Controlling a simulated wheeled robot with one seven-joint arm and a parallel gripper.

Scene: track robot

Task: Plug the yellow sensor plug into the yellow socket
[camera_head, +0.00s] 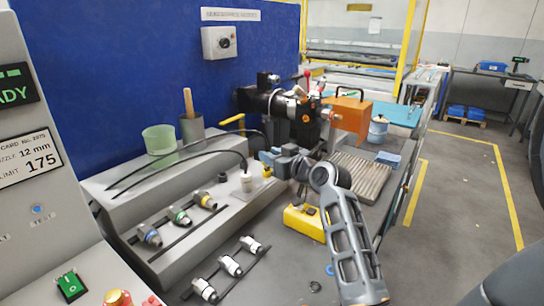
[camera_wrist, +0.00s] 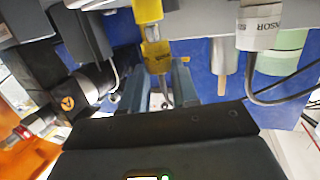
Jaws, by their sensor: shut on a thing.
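My gripper (camera_head: 268,160) is shut on the yellow sensor plug (camera_head: 267,171), above the grey stepped bench. In the wrist view the plug's yellow label (camera_wrist: 157,56) shows between the fingers (camera_wrist: 158,88), with a grey ring and another yellow part beyond it. A dark cable runs back from the plug. A yellow-ringed connector (camera_head: 206,200), probably the yellow socket, sits on the sloped face to the left of and below my gripper, apart from the plug. The plug's tip is not clear.
A white-labelled cable end (camera_head: 246,182) stands close left of my gripper; its label reads SENSOR in the wrist view (camera_wrist: 258,27). Green-ringed (camera_head: 180,216) and blue-ringed (camera_head: 149,235) connectors share the slope. A yellow case (camera_head: 304,221) lies to the right. A green cup (camera_head: 159,140) stands behind.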

